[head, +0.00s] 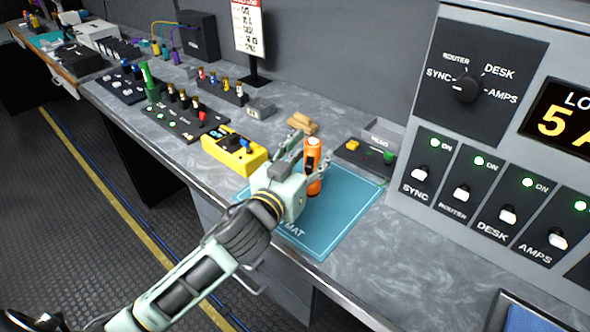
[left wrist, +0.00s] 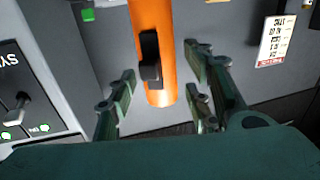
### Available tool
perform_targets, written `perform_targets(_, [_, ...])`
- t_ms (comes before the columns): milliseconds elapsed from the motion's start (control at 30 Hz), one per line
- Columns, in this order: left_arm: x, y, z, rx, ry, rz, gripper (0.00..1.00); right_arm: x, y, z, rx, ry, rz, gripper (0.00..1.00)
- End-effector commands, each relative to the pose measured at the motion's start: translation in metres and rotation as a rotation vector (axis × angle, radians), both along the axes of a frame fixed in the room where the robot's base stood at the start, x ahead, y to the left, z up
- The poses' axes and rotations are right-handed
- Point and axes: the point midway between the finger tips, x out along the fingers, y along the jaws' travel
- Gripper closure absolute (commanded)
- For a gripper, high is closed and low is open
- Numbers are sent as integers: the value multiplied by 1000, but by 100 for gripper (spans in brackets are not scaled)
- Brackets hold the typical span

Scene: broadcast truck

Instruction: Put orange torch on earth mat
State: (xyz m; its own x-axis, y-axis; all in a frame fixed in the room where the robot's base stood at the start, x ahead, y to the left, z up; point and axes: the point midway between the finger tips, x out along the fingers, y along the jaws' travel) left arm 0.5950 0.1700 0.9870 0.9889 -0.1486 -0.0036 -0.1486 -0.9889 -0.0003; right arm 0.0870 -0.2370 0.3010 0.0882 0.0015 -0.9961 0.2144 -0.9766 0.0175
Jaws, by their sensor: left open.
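The orange torch (head: 313,165) stands upright over the teal earth mat (head: 340,222) on the grey counter. It looks to rest on the mat, though its contact with the mat is partly hidden by my gripper. My left gripper (head: 310,150) is open, with its fingers reaching around the torch. In the left wrist view, the torch (left wrist: 155,50) is between the open fingers (left wrist: 158,95), with gaps on both sides. My right gripper is not in view.
A yellow device (head: 233,152) lies left of the mat. A small dark box (head: 365,155) with yellow and green buttons is behind it. A grey panel (head: 480,180) with switches rises at the right. Several connector strips (head: 180,115) fill the counter farther left.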

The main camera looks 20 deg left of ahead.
Motion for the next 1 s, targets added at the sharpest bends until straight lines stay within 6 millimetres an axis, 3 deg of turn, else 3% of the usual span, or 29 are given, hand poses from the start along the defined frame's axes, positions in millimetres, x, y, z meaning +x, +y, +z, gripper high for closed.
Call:
perform_targets(300, [-63, 9, -1, -2, 1, 0, 54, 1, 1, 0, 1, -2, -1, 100])
perform_targets(500, [-91, 14, -1, -1, 1, 0, 54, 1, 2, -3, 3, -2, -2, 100])
perform_targets(700, [-104, 16, 1, 0, -1, 0, 54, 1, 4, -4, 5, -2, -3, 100])
perform_targets(1000, [-105, 16, 1, 0, -2, 0, 54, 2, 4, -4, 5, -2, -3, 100])
